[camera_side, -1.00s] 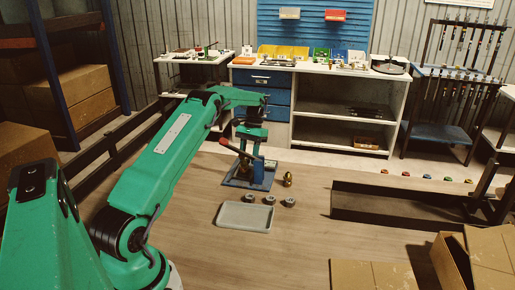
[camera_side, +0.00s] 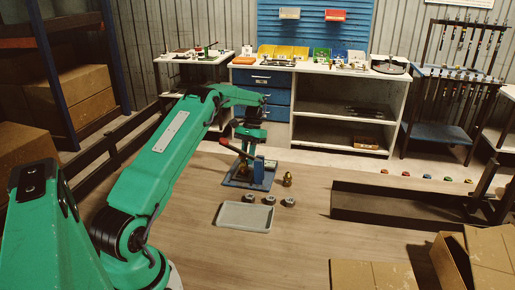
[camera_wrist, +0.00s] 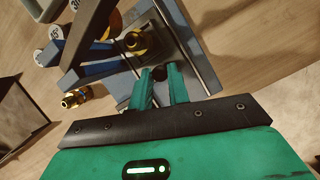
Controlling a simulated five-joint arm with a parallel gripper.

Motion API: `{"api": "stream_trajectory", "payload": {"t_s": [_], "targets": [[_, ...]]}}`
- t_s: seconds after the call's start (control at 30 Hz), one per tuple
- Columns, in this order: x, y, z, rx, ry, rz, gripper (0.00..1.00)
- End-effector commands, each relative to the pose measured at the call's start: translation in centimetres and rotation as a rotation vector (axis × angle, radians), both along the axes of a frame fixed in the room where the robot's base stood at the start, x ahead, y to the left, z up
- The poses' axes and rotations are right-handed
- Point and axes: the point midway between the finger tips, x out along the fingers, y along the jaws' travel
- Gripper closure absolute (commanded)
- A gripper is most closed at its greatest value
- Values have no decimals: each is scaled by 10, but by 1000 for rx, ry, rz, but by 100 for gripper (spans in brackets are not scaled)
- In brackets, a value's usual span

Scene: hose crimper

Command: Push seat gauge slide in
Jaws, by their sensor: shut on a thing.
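The crimper stands on a blue base plate (camera_side: 237,183) on the bench. In the wrist view its base (camera_wrist: 196,62) runs diagonally, with a brass-coloured ring (camera_wrist: 134,41) around a dark centre. My gripper (camera_wrist: 160,73) is at the near side of the base, its green fingers close together. Between the fingertips is a small dark piece that appears to be the seat gauge slide; the fingers mostly hide it, and how far in it sits cannot be told. In the side view the gripper (camera_side: 247,138) is over the crimper and its fingertips are not clear.
A brass fitting (camera_side: 288,179) stands right of the crimper, also in the wrist view (camera_wrist: 75,98). Several small grey dies (camera_side: 289,201) lie in front, behind a grey tray (camera_side: 245,217).

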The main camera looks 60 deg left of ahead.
Motion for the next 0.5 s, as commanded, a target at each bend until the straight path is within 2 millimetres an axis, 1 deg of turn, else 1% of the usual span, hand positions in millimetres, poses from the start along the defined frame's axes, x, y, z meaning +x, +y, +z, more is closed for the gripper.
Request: {"api": "stream_trajectory", "payload": {"t_s": [0.03,0.5], "targets": [[3,-5,1,1,-1,-10,100],[-4,-11,1,2,-1,-10,100]]}}
